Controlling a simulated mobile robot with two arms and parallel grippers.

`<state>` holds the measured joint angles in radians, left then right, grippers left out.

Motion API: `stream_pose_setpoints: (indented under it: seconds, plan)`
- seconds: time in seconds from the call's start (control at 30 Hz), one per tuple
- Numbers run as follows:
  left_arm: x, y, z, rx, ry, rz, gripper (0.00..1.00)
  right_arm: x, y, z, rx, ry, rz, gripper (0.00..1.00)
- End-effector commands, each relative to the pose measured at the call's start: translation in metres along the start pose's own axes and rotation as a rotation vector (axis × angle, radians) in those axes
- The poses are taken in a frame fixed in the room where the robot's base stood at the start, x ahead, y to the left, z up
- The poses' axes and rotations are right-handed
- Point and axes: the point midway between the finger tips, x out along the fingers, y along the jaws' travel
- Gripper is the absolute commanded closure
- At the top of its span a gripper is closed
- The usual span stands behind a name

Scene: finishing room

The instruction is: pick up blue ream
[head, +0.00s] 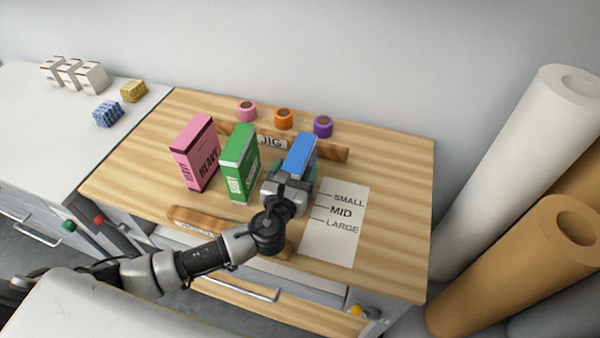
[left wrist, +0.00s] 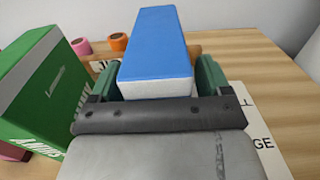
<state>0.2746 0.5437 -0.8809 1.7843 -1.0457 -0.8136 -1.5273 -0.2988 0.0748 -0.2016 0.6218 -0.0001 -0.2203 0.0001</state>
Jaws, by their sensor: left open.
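The blue ream (head: 301,150) stands on the wooden table, at the right end of a row of reams. Its blue top and part of a pale side show in the left wrist view (left wrist: 156,50); its lower part is hidden by my gripper. My left gripper (head: 290,172) is at the near end of the blue ream. In the left wrist view my open left gripper (left wrist: 157,85) has one green finger on each side of the ream. Whether the fingers touch it I cannot tell. My right gripper is not in view.
A green ream (head: 243,162) stands close left of my gripper, with a pink ream (head: 195,152) beyond. A wooden jig bar (head: 334,152) and several tape rolls (head: 284,118) lie behind. A size sheet (head: 335,222) lies right. Large paper rolls (head: 525,165) stand at the right.

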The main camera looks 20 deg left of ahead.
Motion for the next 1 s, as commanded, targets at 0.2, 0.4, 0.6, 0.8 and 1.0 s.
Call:
stream_pose_setpoints:
  seconds: [0.2, 0.4, 0.6, 0.8, 1.0]
  plan:
    - [0.0, -0.0002, -0.0005, 0.0, 0.001, -0.001, 0.25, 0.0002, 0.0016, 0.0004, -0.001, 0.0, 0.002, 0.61]
    - [-0.0001, -0.0002, -0.0004, 0.0, 0.0, -0.001, 0.56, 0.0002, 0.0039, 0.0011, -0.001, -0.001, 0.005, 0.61]
    - [-0.0001, -0.0001, -0.0004, 0.0, 0.0, 0.0, 0.87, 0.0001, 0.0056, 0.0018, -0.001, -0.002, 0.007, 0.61]
    - [0.0006, -0.0001, 0.0024, 0.0, -0.006, 0.0, 1.0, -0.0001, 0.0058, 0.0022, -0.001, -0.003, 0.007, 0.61]
    - [0.0006, -0.0001, 0.0036, 0.0, -0.006, 0.0, 1.0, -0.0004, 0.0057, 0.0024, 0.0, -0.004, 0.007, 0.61]
